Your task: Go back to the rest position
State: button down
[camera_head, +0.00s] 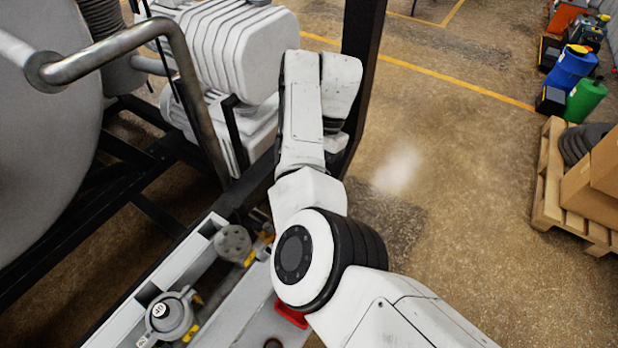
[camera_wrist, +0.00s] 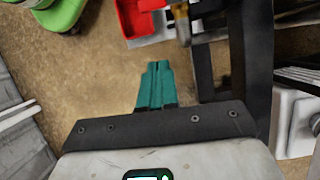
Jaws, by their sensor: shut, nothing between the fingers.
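My gripper (camera_wrist: 155,72) shows in the wrist view as two teal fingers side by side, shut with nothing between them. Below the fingertips I see brown floor, with a red tray-like thing (camera_wrist: 135,20) just beyond them. In the head view my white arm reaches away from me, up along a dark upright post. My gripper is hidden in the head view behind the arm's far end.
A ribbed white machine (camera_head: 225,45) and a curved metal pipe (camera_head: 110,45) stand at the left. A dark post (camera_head: 362,30) rises close beside my arm. A wooden pallet (camera_head: 546,190) with cardboard boxes (camera_head: 590,185) is at the right. The floor between is clear.

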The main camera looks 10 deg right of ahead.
jog(key=shift+d, duration=0.1)
dwell(0.4)
jog(key=s+d+f+t+h, duration=0.1)
jog(key=s+d+f, duration=0.25)
jog(key=d, duration=0.35)
jog(key=s+d+f+t+h, duration=0.15)
jog(key=d+f, duration=0.25)
jog(key=d, duration=0.4)
jog(key=s+d+f+h, duration=0.1)
jog(key=s+d+f, duration=0.25)
jog(key=d, duration=0.35)
jog(key=s+d+f+n+h+b, duration=0.1)
jog(key=s+d+f+n, duration=0.25)
jog(key=s+d, duration=0.45)
jog(key=s+a+n+t, duration=0.1)
jog(key=s+a, duration=0.3)
jog(key=s, duration=0.6)
jog(key=s+a+n+t+y, duration=0.1)
jog(key=s+a+n, duration=0.2)
jog(key=s, duration=0.7)
jog(key=shift+s+a+f, duration=0.15)
jog(key=shift+a+f, duration=0.3)
jog(key=shift+a, duration=0.05)
